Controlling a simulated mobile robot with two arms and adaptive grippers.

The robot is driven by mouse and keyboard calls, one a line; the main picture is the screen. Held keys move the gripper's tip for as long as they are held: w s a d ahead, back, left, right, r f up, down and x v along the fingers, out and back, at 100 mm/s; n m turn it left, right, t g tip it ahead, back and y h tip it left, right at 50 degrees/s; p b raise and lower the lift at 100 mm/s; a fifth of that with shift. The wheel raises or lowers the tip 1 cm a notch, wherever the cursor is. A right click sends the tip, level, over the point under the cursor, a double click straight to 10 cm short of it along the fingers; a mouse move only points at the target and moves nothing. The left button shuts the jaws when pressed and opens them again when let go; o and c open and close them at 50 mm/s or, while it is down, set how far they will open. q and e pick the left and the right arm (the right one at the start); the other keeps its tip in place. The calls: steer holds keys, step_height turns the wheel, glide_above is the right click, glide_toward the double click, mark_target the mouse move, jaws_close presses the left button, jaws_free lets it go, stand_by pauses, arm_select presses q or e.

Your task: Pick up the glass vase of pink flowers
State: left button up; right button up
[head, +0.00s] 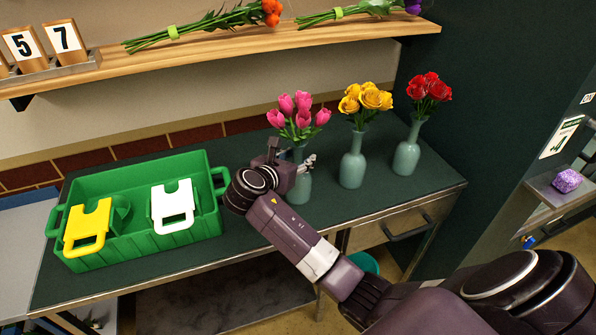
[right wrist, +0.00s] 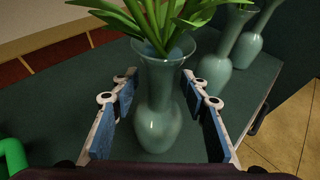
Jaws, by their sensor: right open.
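The glass vase of pink flowers (head: 299,188) stands upright on the dark counter, the leftmost of the three vases, with pink tulips (head: 298,112) in it. My right gripper (head: 302,166) is at the vase and hides part of its body and neck in the head view. In the right wrist view the pale green vase (right wrist: 157,112) stands between the two open blue-padded fingers (right wrist: 160,98), with a visible gap on each side. Only leaves of its bouquet show there. My left gripper is not in view.
Vases with yellow roses (head: 352,168) and red roses (head: 406,156) stand to the right. A green tray (head: 190,236) with a yellow and a white piece sits at the left. A wooden shelf (head: 240,48) with cut flowers runs above. The counter's front edge is clear.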

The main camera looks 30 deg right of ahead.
jaws_close()
stand_by(0.4)
steer(key=shift+r, duration=0.15)
